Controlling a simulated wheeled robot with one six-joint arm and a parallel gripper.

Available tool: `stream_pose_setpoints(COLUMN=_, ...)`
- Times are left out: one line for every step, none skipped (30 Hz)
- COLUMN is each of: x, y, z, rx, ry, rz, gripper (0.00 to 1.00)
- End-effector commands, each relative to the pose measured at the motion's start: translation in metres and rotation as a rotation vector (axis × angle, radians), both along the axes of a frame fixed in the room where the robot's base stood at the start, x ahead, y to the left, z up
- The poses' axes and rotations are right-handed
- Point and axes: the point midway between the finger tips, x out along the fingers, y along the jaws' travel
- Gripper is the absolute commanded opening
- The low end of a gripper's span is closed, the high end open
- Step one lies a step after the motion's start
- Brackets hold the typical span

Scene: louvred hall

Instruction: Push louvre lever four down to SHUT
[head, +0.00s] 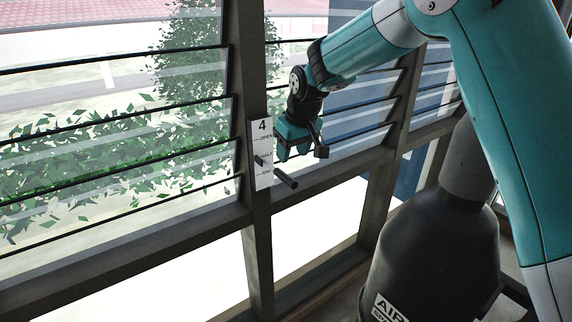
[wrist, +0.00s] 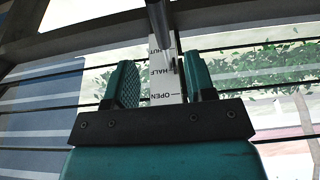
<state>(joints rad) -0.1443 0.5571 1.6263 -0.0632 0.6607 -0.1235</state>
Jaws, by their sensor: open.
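The white plate (head: 262,178) marked 4, with OPEN, HALF and SHUT from top to bottom, is on a dark window post. Lever four (head: 286,180) is a dark rod sticking out towards the room low beside the plate. A small dark stub shows near HALF; I cannot tell the exact setting. My gripper (head: 294,152) is open and empty, above the rod and right of the plate. In the wrist view the plate (wrist: 161,88) appears upside down between the two teal fingers, and the rod (wrist: 159,22) is at the top centre, beyond the fingertips.
Glass louvre slats (head: 110,150) fill the window left of the post, with more to its right. A dark rail (head: 130,250) runs below the slats. A black cylinder labelled AIR (head: 425,250) stands at lower right, near my arm.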

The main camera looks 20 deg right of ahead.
Motion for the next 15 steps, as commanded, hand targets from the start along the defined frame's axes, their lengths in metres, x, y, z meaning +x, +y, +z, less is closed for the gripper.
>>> stream_pose_setpoints(x=0.001, y=0.0, z=-0.006, rx=0.0, ry=0.002, rz=-0.001, gripper=0.5)
stream_pose_setpoints(x=0.002, y=0.0, z=-0.009, rx=-0.001, ry=0.002, rz=-0.001, gripper=0.5)
stream_pose_setpoints(x=0.003, y=0.0, z=-0.013, rx=-0.001, ry=0.002, rz=0.0, gripper=0.5)
stream_pose_setpoints(x=0.004, y=0.001, z=-0.017, rx=0.0, ry=0.001, rz=0.0, gripper=0.5)
stream_pose_setpoints(x=0.004, y=0.001, z=-0.02, rx=0.0, ry=0.001, rz=0.0, gripper=0.5)
stream_pose_setpoints(x=0.006, y=0.002, z=-0.025, rx=0.0, ry=0.001, rz=0.0, gripper=0.5)
stream_pose_setpoints(x=0.007, y=0.002, z=-0.03, rx=0.0, ry=0.001, rz=0.0, gripper=0.5)
stream_pose_setpoints(x=0.008, y=0.002, z=-0.034, rx=-0.001, ry=0.002, rz=0.0, gripper=0.5)
stream_pose_setpoints(x=0.01, y=0.003, z=-0.04, rx=-0.001, ry=0.002, rz=0.0, gripper=0.5)
stream_pose_setpoints(x=0.011, y=0.003, z=-0.044, rx=-0.001, ry=0.002, rz=0.0, gripper=0.5)
stream_pose_setpoints(x=0.012, y=0.004, z=-0.048, rx=-0.001, ry=0.002, rz=0.0, gripper=0.5)
stream_pose_setpoints(x=0.013, y=0.004, z=-0.053, rx=-0.001, ry=0.002, rz=0.0, gripper=0.5)
stream_pose_setpoints(x=0.015, y=0.005, z=-0.057, rx=-0.001, ry=0.002, rz=0.0, gripper=0.5)
stream_pose_setpoints(x=0.016, y=0.005, z=-0.061, rx=-0.001, ry=0.002, rz=0.0, gripper=0.5)
stream_pose_setpoints(x=0.017, y=0.005, z=-0.066, rx=-0.001, ry=0.002, rz=0.0, gripper=0.5)
